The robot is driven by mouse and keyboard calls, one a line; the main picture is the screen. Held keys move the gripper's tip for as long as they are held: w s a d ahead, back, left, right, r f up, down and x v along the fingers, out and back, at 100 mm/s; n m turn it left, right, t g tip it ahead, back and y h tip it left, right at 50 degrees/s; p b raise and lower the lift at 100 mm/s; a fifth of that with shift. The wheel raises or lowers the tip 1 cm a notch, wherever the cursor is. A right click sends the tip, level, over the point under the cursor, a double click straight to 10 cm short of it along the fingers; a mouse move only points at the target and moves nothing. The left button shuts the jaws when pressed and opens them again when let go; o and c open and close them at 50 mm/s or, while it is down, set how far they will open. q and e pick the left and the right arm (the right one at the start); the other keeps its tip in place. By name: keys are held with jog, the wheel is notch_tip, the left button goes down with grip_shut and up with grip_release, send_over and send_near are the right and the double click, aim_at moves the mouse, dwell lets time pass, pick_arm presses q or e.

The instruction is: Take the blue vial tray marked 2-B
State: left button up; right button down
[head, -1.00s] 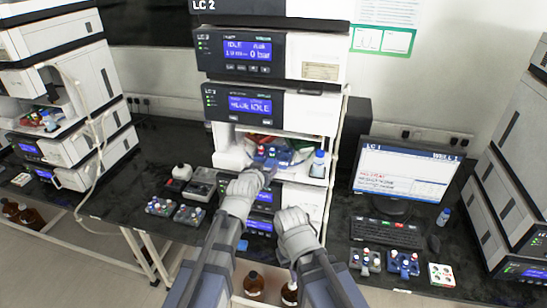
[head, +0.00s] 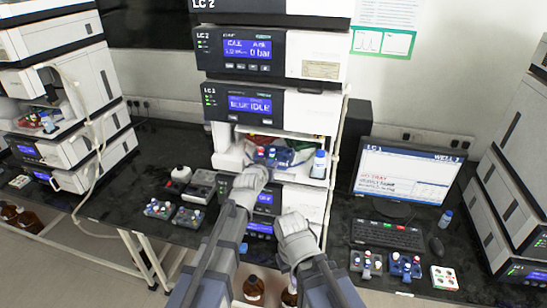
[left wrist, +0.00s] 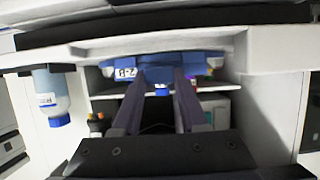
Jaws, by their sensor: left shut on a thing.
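A blue vial tray (head: 285,155) with vials sits in the open bay of the LC 2 stack, below the lower display. My left gripper (head: 262,168) reaches into the bay from the front. Its two fingers (left wrist: 162,78) are shut on the tray's near side. My right gripper (head: 290,220) hangs lower, in front of the stack, away from the tray; its fingers are not clear.
A blue-capped bottle (head: 319,163) stands at the bay's right side. More trays (head: 188,216) lie left on the black bench. The bay has walls and a shelf above.

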pick_arm(q)
grip_shut()
jog(key=shift+r, duration=0.1)
notch_tip(320, 180, up, 10)
jog(key=p, duration=1)
